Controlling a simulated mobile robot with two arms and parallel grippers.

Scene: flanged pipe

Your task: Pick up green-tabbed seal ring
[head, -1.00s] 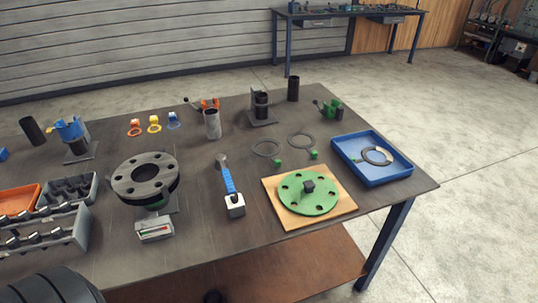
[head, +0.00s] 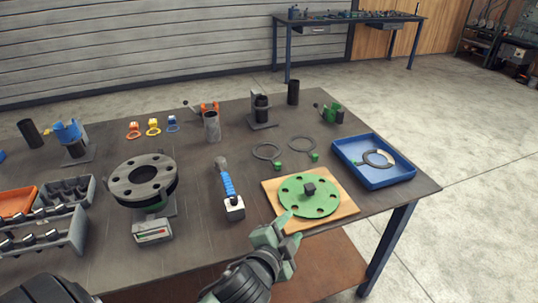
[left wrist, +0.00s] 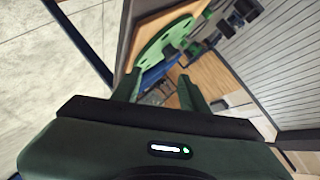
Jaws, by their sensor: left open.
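Two thin dark seal rings lie flat on the table, a left one (head: 267,151) and a right one (head: 303,144), each with a green tab at its near side. A lighter ring (head: 378,157) lies in the blue tray (head: 402,178), with a small green spot at its left that may be a tab. My left gripper (head: 274,229) is open and empty near the table's front edge, in front of the green flange plate and nearer than the rings. Its open fingers (left wrist: 160,92) also show in the left wrist view. My right gripper is not in view.
A green flange plate (head: 320,203) with a dark centre knob sits on a wooden board (head: 343,208), between my gripper and the rings.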

